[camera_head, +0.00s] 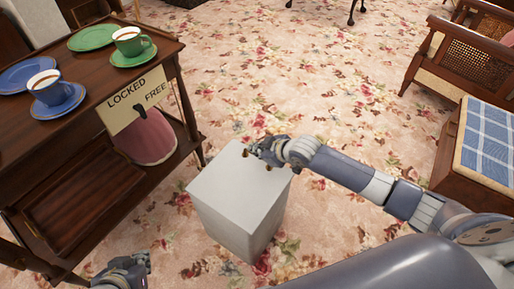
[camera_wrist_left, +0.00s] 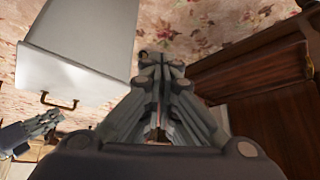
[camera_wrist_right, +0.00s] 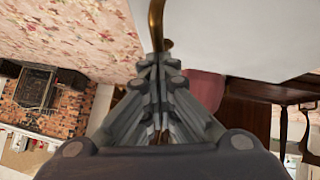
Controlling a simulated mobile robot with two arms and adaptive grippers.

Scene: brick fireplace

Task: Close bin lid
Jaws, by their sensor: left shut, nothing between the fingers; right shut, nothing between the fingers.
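The bin is a pale grey-white box (camera_head: 236,208) on the floral carpet, its top face flat, with no gap visible. Its white side also shows in the left wrist view (camera_wrist_left: 75,45), with a brass handle (camera_wrist_left: 60,102). My right gripper (camera_head: 258,152) is shut and empty at the top's far edge. In the right wrist view its fingertips (camera_wrist_right: 158,65) are close to the brass handle (camera_wrist_right: 156,25); contact is unclear. My left gripper (camera_head: 133,264) is shut and empty, low at the left of the bin, apart from it; its fingertips show in its wrist view (camera_wrist_left: 160,62).
A dark wooden trolley (camera_head: 70,145) stands left of the bin, with green and blue plates, cups and a "LOCKED / FREE" sign (camera_head: 133,105). A wooden seat with a blue checked cloth (camera_head: 488,140) stands at the right. Carpet beyond the bin is clear.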

